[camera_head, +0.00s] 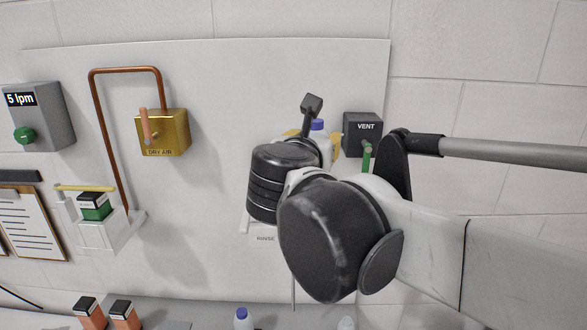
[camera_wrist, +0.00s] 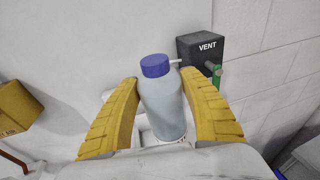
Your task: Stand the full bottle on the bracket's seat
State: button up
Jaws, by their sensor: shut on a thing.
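My gripper (camera_wrist: 160,82) is shut on a white bottle (camera_wrist: 166,112) with a blue cap, one yellow finger on each side. In the wrist view the bottle leans slightly to the left. In the head view only the bottle's upper part (camera_head: 317,132) shows; my arm hides the rest. A white bracket labelled RINSE (camera_head: 264,239) is on the wall panel, mostly behind my wrist. White bracket parts (camera_wrist: 148,139) show around the bottle's lower end in the wrist view. I cannot tell whether the bottle's base touches the seat.
A black VENT box (camera_head: 362,133) with a green handle is close right of the bottle. A brass DRY AIR box (camera_head: 163,132) and a left bracket (camera_head: 98,236) holding a green cartridge (camera_head: 95,206) are further left.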

jog(key=w+a+f+p, duration=0.1)
jog(key=w+a+f, duration=0.3)
jog(key=w+f, duration=0.2)
notch_tip(320, 180, down, 2)
jog(key=shift+f+p, duration=0.15)
jog(key=shift+p, duration=0.15)
jog(key=o, duration=1.4)
jog(key=shift+f, duration=0.15)
